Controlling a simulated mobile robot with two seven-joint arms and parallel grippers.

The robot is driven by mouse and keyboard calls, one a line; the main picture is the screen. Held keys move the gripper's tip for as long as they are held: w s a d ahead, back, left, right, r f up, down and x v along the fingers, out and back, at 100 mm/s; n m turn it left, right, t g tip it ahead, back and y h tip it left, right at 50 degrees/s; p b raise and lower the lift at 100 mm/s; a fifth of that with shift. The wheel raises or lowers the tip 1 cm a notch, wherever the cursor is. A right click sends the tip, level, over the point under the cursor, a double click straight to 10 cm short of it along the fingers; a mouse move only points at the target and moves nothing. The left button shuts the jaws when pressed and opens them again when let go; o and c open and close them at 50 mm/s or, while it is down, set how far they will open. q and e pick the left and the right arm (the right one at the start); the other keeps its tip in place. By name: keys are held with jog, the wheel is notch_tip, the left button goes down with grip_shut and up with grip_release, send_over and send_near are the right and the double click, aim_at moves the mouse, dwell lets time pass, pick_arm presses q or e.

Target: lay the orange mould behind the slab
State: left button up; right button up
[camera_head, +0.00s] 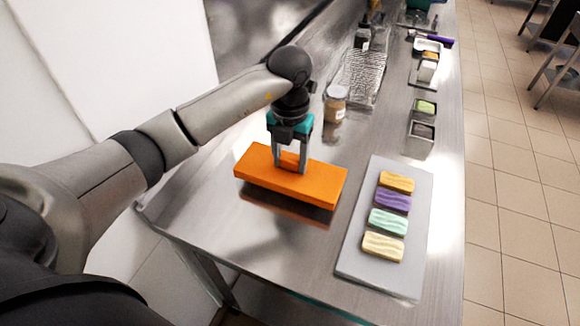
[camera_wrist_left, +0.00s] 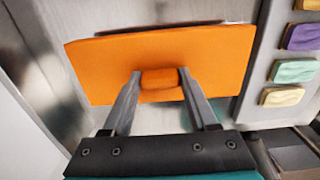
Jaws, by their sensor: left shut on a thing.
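The orange mould (camera_head: 262,178) is a flat rectangular block with a small raised grip on top. It is over the steel table, left of the slab, with a dark shadow or reflection below its front edge. It looks level and slightly raised, though the gap is hard to judge. My left gripper (camera_head: 290,167) points down, its fingers on both sides of the raised grip. The wrist view shows the mould (camera_wrist_left: 95,72) with the left gripper (camera_wrist_left: 160,82) shut on its grip. The pale grey slab (camera_head: 372,262) lies flat on the table, bearing several coloured bars. My right gripper is out of view.
Small metal tins (camera_head: 421,136) stand beyond the slab's far end. A jar with a pale lid (camera_head: 335,104) stands behind the mould, near a wire rack (camera_head: 360,78). The table's right edge runs close beside the slab. Bare steel (camera_head: 250,235) lies in front of the mould.

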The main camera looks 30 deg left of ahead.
aim_at(290, 169)
pick_arm(q)
jog(key=shift+f, duration=1.4)
jog(key=shift+f, duration=0.1)
jog(key=o, duration=1.4)
notch_tip(290, 169, up, 12)
jog(key=shift+r, duration=0.15)
